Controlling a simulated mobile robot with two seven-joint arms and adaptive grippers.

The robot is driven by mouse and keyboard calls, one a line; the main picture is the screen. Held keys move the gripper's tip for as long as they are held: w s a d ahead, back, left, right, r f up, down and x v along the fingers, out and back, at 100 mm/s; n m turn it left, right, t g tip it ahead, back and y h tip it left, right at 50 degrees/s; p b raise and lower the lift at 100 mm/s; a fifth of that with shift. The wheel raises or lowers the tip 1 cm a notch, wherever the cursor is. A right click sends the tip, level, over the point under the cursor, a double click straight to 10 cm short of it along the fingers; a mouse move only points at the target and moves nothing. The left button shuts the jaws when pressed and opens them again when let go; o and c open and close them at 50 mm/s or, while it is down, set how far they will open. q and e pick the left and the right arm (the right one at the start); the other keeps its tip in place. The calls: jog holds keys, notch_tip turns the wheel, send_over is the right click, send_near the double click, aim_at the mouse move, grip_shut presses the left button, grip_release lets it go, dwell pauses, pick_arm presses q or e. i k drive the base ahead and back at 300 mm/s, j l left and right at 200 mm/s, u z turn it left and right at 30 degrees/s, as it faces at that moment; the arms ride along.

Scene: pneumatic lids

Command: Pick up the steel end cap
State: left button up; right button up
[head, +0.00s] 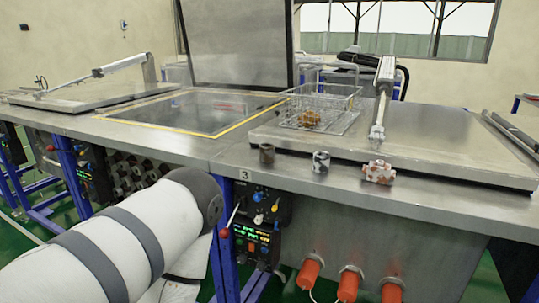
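Three small parts stand in a row on the front edge of the steel bench. They are a dark brown cylinder (267,153), a grey mottled metallic cylinder (320,162) and an orange-and-white knobbed fitting (379,172). The grey one looks most like the steel end cap, but I cannot tell for sure. My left arm crosses the lower left, in front of the bench. Its gripper is out of view, and so is my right gripper. The row of parts is unobstructed from here.
A wire basket (335,97) holding a brass-coloured part (309,118) stands on the closed right lid (440,150), behind the row. A raised lid (236,45) stands over the yellow-edged opening (190,112). A control panel (260,225) and orange plugs (348,285) are below the edge.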

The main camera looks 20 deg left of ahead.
aim_at(267, 150)
jog(key=j+z, duration=0.2)
jog(key=j, duration=0.35)
jog(key=j+z, duration=0.2)
jog(key=j, duration=0.35)
jog(key=j+z, duration=0.2)
jog(key=j, duration=0.35)
jog(key=j+z, duration=0.2)
jog(key=j, duration=0.35)
jog(key=k+j+z, duration=0.15)
jog(key=j, duration=0.35)
